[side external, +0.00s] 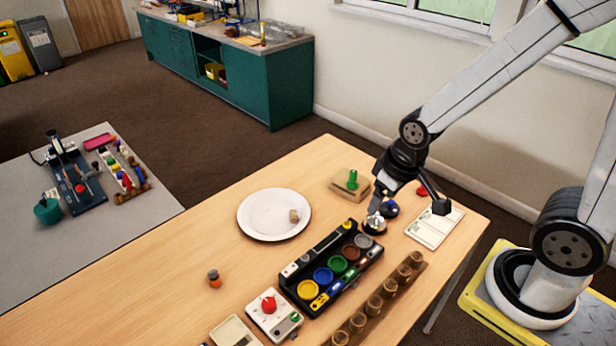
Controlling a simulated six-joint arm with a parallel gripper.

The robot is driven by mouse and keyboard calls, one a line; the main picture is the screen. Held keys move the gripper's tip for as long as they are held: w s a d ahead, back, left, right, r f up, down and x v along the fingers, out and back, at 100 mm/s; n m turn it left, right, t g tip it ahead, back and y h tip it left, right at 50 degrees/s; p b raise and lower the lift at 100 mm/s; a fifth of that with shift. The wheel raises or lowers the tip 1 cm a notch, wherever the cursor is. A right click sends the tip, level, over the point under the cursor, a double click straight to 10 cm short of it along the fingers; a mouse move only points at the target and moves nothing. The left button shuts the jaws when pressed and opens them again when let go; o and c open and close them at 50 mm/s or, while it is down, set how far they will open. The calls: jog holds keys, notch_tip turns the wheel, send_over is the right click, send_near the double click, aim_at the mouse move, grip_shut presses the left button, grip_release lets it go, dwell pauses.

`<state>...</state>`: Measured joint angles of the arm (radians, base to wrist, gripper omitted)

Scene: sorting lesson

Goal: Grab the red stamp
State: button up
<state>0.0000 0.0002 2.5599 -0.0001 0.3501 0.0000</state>
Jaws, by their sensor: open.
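A small red object (422,191), seemingly the red stamp, stands near the back right of the wooden table, partly hidden by my gripper. My gripper (409,207) is open and points down, with one finger on each side in the picture. The red object shows between the fingers and looks to be behind them. Nothing is seen held. A blue-topped object (390,208) is close to the left finger.
A green-handled stamp (352,180) stands on a block left of my gripper. A white card (434,228) lies under the right finger. A black paint tray (318,292), a rack of wooden cups (374,304) and a white plate (255,222) are nearby. The table's left part is mostly clear.

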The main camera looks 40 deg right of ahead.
jog(key=shift+d, duration=0.1)
jog(key=w+d+f+n+g+h, duration=0.1)
jog(key=w+d+f+n+h, duration=0.2)
jog(key=d+f, duration=0.4)
jog(key=w+d+f+n+g+h, duration=0.2)
jog(key=d+f+n+h, duration=0.4)
jog(key=d, duration=1)
jog(key=w+d+f+n+g+h, duration=0.1)
jog(key=w+d+f+n+h, duration=0.3)
jog(key=d+f+n, duration=0.3)
jog(key=shift+d+f+g, duration=0.15)
jog(key=shift+d+f, duration=0.45)
jog(key=shift+d, duration=0.2)
jog(key=shift+d+f+g, duration=0.1)
jog(key=shift+d+f, duration=0.45)
jog(key=shift+d, duration=0.3)
jog(key=shift+d+f+g, duration=0.15)
jog(key=shift+d+f, duration=0.45)
jog(key=shift+d, duration=0.2)
jog(key=shift+x, duration=3.85)
jog(key=shift+s, duration=0.1)
grip_shut()
